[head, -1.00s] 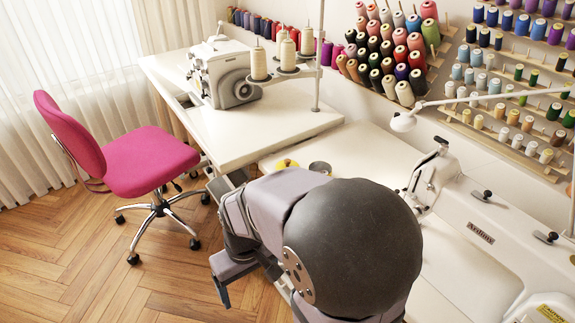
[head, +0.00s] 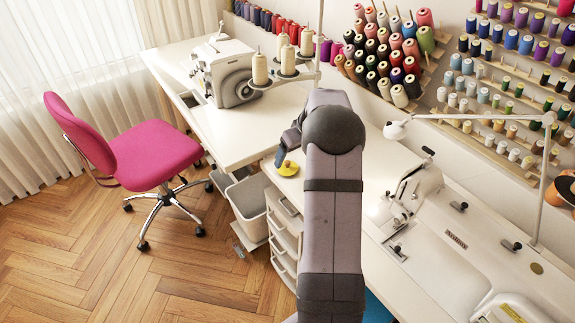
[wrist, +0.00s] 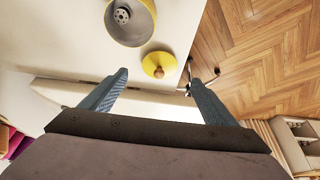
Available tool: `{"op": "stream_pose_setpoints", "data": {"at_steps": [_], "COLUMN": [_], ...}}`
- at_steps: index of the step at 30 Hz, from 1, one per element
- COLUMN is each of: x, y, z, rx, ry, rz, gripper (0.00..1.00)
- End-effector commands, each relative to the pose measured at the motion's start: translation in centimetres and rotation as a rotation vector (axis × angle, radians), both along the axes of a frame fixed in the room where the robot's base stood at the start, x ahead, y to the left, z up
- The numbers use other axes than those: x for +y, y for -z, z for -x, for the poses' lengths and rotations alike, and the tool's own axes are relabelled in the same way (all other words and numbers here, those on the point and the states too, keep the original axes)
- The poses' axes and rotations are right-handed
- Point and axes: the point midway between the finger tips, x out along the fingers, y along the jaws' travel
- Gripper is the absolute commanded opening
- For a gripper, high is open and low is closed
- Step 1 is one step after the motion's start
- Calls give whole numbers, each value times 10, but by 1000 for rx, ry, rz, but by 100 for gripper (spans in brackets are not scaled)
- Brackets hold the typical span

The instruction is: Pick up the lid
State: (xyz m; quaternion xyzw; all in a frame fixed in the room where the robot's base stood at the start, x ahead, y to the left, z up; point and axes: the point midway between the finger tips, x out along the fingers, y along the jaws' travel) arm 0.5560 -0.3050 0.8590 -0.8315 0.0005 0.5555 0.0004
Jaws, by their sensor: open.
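The lid (wrist: 159,65) is a yellow disc with a small round brown knob. In the wrist view it lies on the white table near its edge, beyond my fingertips. In the head view the yellow lid (head: 288,169) shows at the left edge of the table, just below my gripper (head: 281,152). In the wrist view my gripper (wrist: 157,82) is open, with its two blue-grey fingers apart and nothing between them. The lid is ahead of the gap between the fingers, slightly right of centre. My arm hides part of the table in the head view.
A yellow-rimmed grey pot (wrist: 131,20) stands beside the lid in the wrist view. The white table (head: 375,265) holds a sewing machine (head: 410,190). Another machine (head: 226,72) stands on the far table. A grey bin (head: 247,207) and a pink chair (head: 150,155) are at the left.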

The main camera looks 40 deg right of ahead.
Motion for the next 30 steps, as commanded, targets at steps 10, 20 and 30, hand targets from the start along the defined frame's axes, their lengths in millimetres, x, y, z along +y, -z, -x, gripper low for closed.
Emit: {"op": "stream_pose_setpoints", "data": {"at_steps": [10,20,30], "x": [0,0,0], "y": [18,30,62], "z": [-8,-13,-28], "rx": [0,2,1], "ry": [0,-1,-1], "rz": [-1,-2,-1], "gripper": [81,81,81]}}
